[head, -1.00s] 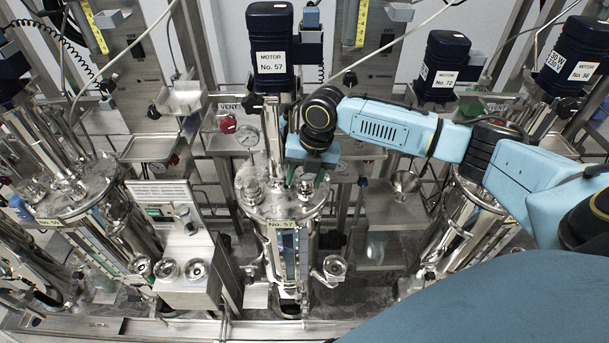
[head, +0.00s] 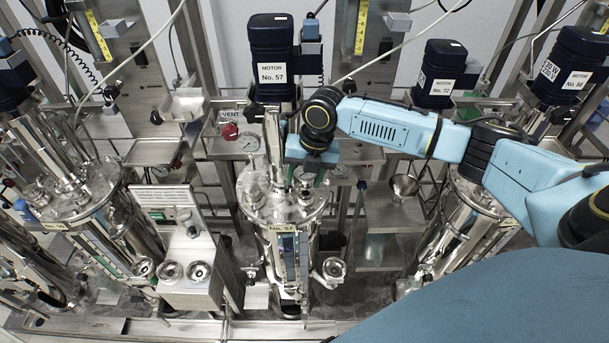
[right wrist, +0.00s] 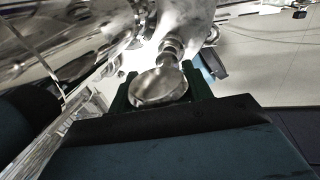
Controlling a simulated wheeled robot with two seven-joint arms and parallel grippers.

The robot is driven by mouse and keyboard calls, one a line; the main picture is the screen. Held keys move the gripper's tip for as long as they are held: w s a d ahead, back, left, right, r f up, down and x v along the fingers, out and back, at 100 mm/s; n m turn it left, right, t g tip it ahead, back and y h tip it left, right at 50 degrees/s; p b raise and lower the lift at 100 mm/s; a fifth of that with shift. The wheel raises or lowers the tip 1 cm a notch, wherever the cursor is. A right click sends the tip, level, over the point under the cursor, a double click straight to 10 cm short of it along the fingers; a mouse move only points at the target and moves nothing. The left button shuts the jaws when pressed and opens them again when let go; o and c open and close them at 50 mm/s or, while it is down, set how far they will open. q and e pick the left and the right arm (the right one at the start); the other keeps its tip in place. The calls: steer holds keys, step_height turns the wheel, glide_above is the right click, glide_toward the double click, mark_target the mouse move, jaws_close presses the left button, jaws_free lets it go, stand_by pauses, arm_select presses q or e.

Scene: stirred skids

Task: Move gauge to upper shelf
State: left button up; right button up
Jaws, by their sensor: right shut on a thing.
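My right gripper (head: 306,176) is over the lid of the steel vessel labelled No. 57 (head: 258,209). In the right wrist view its green fingers (right wrist: 157,92) are closed on either side of a round metal gauge (right wrist: 158,86). The gauge sits close to a metal fitting (right wrist: 172,50); I cannot tell whether they are joined. The arm hides the gauge in the head view. Small steel shelves show left of the vessel: a higher one (head: 186,107) and a lower one (head: 153,152). My left gripper is out of view.
A motor labelled No. 57 (head: 271,58) stands above the vessel. Another dial gauge (head: 248,141) is beside the red VENT knob (head: 229,131). Other steel vessels stand left (head: 92,200) and right (head: 462,213). A control box with knobs (head: 190,275) and a funnel (head: 404,186) are nearby.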

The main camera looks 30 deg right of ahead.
steer(key=shift+r+p, duration=1.35)
steer(key=shift+r, duration=0.15)
steer(key=shift+r+p, duration=0.6)
steer(key=shift+r, duration=0.2)
steer(key=shift+f, duration=0.1)
